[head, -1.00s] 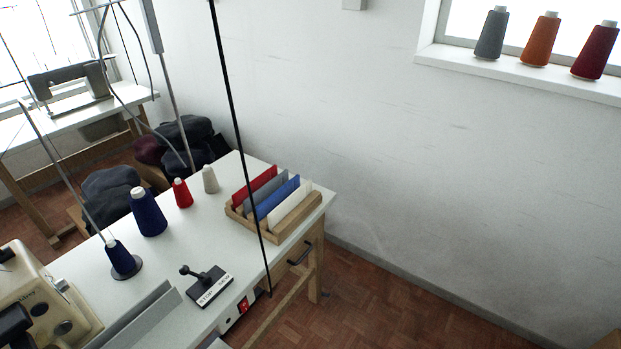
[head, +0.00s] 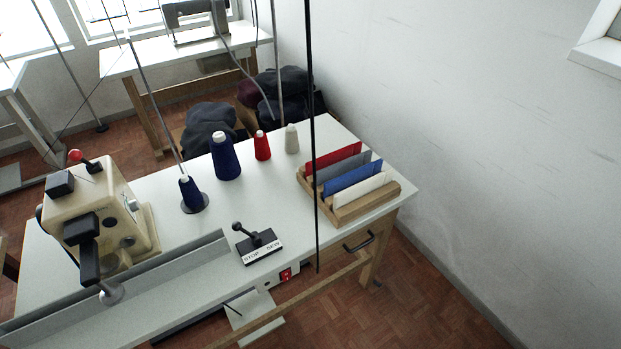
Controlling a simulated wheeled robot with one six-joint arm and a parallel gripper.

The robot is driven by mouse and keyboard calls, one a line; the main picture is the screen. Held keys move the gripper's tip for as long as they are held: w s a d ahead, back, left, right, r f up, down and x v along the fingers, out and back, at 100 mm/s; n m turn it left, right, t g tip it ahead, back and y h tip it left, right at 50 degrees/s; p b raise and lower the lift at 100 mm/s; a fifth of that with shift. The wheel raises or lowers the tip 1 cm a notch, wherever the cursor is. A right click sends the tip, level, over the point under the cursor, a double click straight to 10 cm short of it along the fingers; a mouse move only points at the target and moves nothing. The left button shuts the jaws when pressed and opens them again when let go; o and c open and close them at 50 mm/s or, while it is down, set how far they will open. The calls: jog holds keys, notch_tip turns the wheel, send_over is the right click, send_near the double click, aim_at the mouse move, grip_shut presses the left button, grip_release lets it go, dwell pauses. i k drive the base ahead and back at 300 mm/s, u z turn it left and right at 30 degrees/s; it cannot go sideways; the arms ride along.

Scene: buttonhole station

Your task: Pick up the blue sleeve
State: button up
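The blue sleeve (head: 352,178) is a flat blue piece standing tilted in a wooden rack (head: 348,215) on the right end of the white table. It stands between a grey sleeve (head: 338,173) behind it and a white sleeve (head: 362,190) in front. A red sleeve (head: 332,158) is at the back of the rack. The lower part of the blue sleeve is hidden by the white sleeve and the rack. My gripper is not in view.
A thin black upright rod (head: 310,100) crosses the view just left of the rack. A STOP/SEW lever box (head: 259,246), thread cones (head: 226,157) and a cream sewing machine (head: 100,215) stand on the table (head: 200,250). The floor (head: 440,310) to the right is clear.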

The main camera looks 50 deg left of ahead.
aim_at(338, 184)
jog(key=u, duration=1.65)
jog(key=i, duration=1)
